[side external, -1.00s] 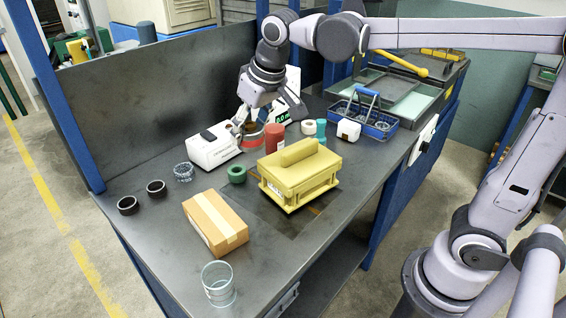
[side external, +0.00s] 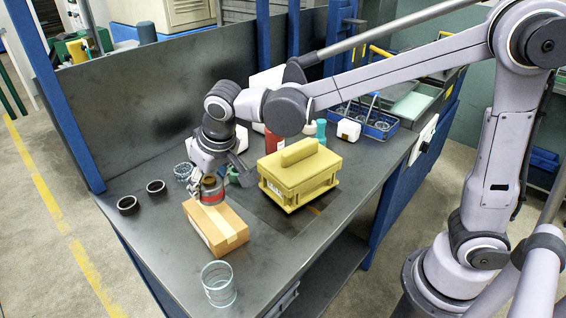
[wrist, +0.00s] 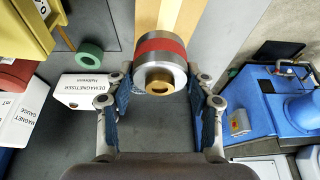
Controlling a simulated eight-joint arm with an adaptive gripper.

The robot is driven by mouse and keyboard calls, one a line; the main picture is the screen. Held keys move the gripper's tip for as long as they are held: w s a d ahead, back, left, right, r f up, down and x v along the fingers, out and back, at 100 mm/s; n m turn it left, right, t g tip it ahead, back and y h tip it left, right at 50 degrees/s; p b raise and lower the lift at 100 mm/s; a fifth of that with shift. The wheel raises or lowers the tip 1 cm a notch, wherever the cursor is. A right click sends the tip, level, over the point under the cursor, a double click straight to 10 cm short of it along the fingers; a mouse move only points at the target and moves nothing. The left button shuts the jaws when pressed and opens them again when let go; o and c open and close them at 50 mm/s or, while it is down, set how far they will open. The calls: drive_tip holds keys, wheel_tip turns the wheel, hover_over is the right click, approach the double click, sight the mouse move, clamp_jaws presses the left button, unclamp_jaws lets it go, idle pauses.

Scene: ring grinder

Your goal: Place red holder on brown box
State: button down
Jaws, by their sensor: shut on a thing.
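The red holder (side external: 212,190) is a short metal cylinder with a red band and a brass centre. My gripper (wrist: 160,95) is shut on it; the holder also shows between the fingers in the wrist view (wrist: 160,50). The brown box (side external: 216,226) is a cardboard carton with a pale tape strip, lying on the bench. In the wrist view the box (wrist: 188,14) shows behind the holder.
A yellow fixture (side external: 300,172) stands to the right of the box. A clear glass (side external: 218,284) stands near the front edge. Two black rings (side external: 128,205) lie at the left. A green ring (wrist: 89,54) and a white demagnetiser (wrist: 84,89) show in the wrist view.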

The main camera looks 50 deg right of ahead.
sight(210, 199)
drive_tip(key=shift+a+f, duration=0.3)
drive_tip(key=shift+a, duration=0.05)
drive_tip(key=shift+f, duration=1.9)
drive_tip(key=c, duration=0.5)
unclamp_jaws()
drive_tip(key=shift+f, duration=0.2)
drive_tip(key=v, duration=1.2)
drive_tip(key=s+d+f+t, duration=0.1)
drive_tip(key=s+d+f, duration=0.1)
drive_tip(key=s+d, duration=0.4)
drive_tip(key=s+d+f+t, duration=0.1)
drive_tip(key=s+d+f, duration=0.2)
drive_tip(key=d, duration=0.9)
drive_tip(key=s, duration=0.3)
drive_tip(key=shift+f+t, duration=0.3)
